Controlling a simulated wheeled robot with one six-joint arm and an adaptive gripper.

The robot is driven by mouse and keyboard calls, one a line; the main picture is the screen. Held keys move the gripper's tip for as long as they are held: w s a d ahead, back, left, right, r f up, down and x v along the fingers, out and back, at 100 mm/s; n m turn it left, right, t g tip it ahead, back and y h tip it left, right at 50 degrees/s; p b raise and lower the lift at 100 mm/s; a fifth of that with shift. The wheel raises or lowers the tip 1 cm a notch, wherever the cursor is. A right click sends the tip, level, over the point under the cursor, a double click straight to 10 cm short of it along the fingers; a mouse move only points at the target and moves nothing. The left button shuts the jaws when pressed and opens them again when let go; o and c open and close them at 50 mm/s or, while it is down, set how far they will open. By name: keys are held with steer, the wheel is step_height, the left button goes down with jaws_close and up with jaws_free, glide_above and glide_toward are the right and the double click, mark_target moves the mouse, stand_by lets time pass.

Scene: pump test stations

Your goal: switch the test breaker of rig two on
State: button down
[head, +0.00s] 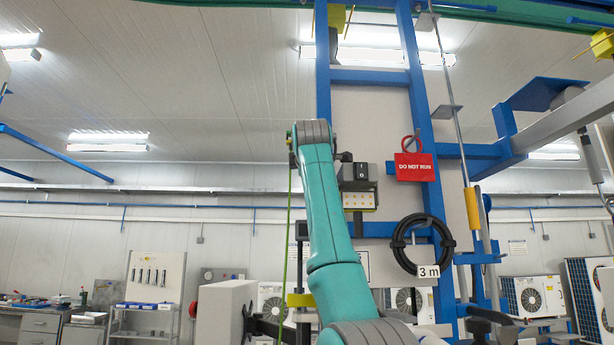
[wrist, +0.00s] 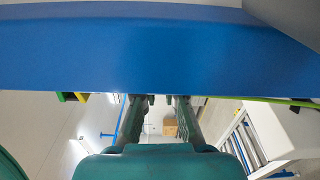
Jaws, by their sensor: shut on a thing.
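A small dark box (head: 360,170) with a white mark on its face sits on the blue rig frame, just right of my arm's elbow in the head view. It may be the test breaker, but I cannot read a rig number or its switch position. A red "DO NOT RUN" tag (head: 414,167) hangs from a red hook to the right. In the wrist view my gripper (wrist: 160,99) has its fingers apart, around something hidden behind a blue beam (wrist: 160,50).
A black coiled cable (head: 423,246) marked "3 m" hangs on the blue frame (head: 420,110). A thin green line (head: 287,240) hangs beside my arm. A shelf cart (head: 145,312), a workbench (head: 45,320) and fan units (head: 535,295) stand farther back.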

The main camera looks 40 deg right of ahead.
steer(key=shift+m, duration=0.5)
steer(key=c, duration=1.5)
jaws_free()
steer(key=shift+c, duration=0.2)
steer(key=v, duration=1.2)
